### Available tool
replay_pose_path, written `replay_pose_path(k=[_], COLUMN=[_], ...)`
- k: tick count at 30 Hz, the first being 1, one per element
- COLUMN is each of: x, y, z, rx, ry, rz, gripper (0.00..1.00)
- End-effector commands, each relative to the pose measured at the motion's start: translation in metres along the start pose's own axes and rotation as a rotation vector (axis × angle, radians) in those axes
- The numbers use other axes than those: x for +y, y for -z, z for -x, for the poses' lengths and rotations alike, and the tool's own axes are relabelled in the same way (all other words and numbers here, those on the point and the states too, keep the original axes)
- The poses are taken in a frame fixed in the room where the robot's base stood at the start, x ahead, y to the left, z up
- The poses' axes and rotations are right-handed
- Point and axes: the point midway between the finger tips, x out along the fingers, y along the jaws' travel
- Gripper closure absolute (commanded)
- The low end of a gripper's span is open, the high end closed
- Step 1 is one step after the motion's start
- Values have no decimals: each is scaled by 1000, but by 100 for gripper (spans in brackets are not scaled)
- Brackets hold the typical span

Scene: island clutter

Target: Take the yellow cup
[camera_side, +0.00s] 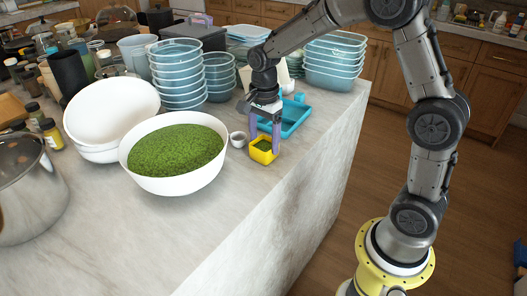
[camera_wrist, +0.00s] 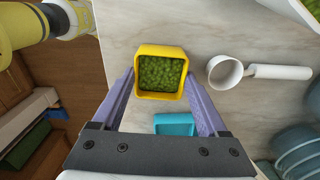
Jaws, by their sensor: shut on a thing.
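The yellow cup (camera_side: 262,157) is square and holds green bits. It is on or just above the marble counter near its right edge; I cannot tell if it touches the surface. My gripper (camera_side: 265,138) points down with its purple fingers on either side of the cup, shut on it. In the wrist view the yellow cup (camera_wrist: 160,50) sits between the fingertips of my gripper (camera_wrist: 160,82), and the green contents fill most of it.
A white scoop (camera_wrist: 225,72) with a handle lies beside the cup. A large white bowl (camera_side: 140,181) of green bits stands left. A blue tray (camera_side: 300,118) lies behind the gripper. Stacked clear-blue containers (camera_side: 335,62) stand farther back. The counter's front is clear.

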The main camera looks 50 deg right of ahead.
Motion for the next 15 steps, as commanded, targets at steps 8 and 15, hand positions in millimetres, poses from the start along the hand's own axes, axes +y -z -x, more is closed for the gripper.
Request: replay_pose_path(k=[8, 15], x=[-1, -1], y=[0, 0], z=[13, 24], rx=[0, 0], ry=[3, 3], rz=[0, 0], gripper=[79, 79])
